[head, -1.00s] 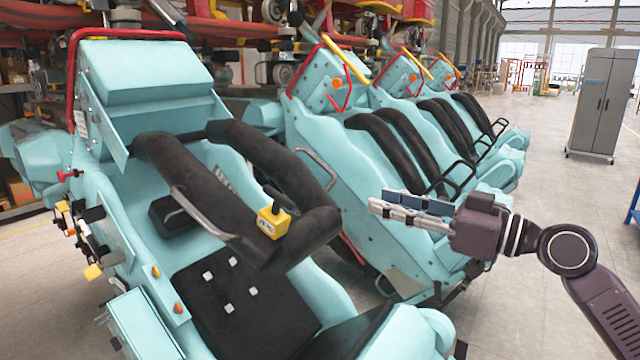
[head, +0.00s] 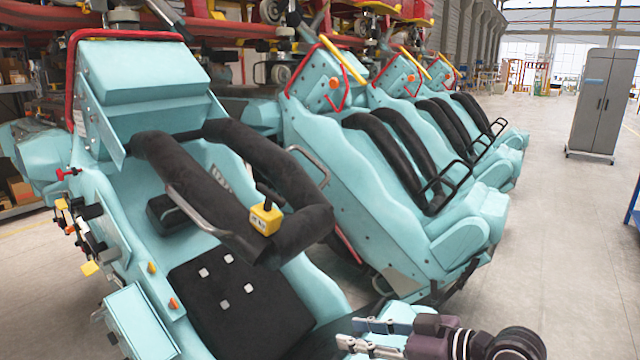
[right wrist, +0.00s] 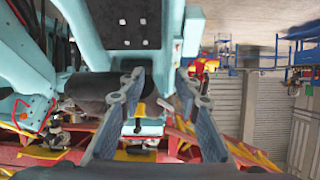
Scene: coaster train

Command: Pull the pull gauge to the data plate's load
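The pull gauge (head: 265,218) is a small yellow box with a black grip on top. It sits on the black padded lap bar (head: 290,190) of the nearest turquoise car. My right gripper (head: 350,333) is low in the head view, right of and below the gauge, well apart from it. In the right wrist view its two fingers (right wrist: 158,80) stand apart with nothing between them. A small yellow piece (right wrist: 139,128) shows beyond them, possibly the gauge. I cannot pick out a readable data plate. My left gripper is not in view.
The turquoise seat (head: 240,310) has a black pad with several white squares. Levers and coloured knobs (head: 80,230) line the car's left side. More turquoise cars (head: 400,190) stand behind. A grey cabinet (head: 597,105) stands at right on open floor (head: 560,240).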

